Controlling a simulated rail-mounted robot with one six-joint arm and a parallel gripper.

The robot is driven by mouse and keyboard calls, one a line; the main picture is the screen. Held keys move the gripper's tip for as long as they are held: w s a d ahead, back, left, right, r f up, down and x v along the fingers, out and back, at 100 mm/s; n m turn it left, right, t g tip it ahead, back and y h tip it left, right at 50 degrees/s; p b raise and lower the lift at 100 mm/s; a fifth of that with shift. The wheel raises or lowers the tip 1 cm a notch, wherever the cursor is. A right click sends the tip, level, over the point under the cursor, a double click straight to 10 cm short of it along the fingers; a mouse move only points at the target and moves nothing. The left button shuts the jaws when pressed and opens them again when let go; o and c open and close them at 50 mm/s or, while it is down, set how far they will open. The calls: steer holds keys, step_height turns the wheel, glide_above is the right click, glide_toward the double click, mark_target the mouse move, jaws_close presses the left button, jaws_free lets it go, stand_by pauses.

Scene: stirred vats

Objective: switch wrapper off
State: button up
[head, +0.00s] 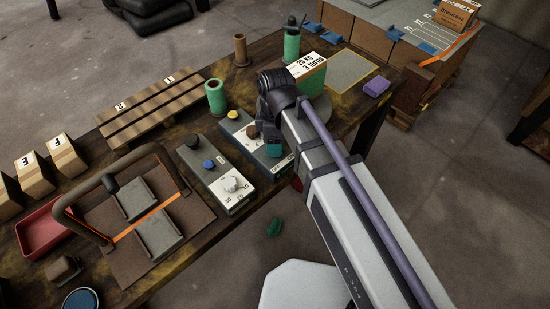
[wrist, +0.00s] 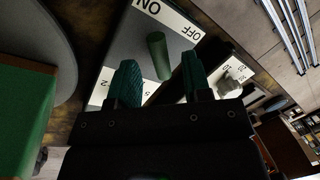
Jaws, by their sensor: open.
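A grey control box (head: 231,127) with a yellow knob, a brown knob and a white label strip is partly hidden behind my gripper (head: 271,146) in the head view. In the wrist view a grey panel (wrist: 127,55) carries the words ON and OFF and a green lever (wrist: 158,57). Which way the lever is set I cannot tell. My gripper (wrist: 160,72) is open, with its green fingers on either side of the lever in the picture. Whether they touch it I cannot tell. No label naming the wrapper can be read.
A second control box (head: 215,172) with black, blue and white knobs stands close to the left. A green cylinder (head: 216,97) and a labelled green-sided box (head: 308,72) stand behind. A wooden pallet (head: 150,107) and a press-like frame (head: 140,205) are further left.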

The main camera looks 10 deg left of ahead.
steer(key=shift+s+f+b, duration=0.2)
steer(key=shift+f+b, duration=0.2)
steer(key=shift+f, duration=0.65)
steer(key=shift+r, duration=0.1)
steer(key=shift+c, duration=0.3)
jaws_close()
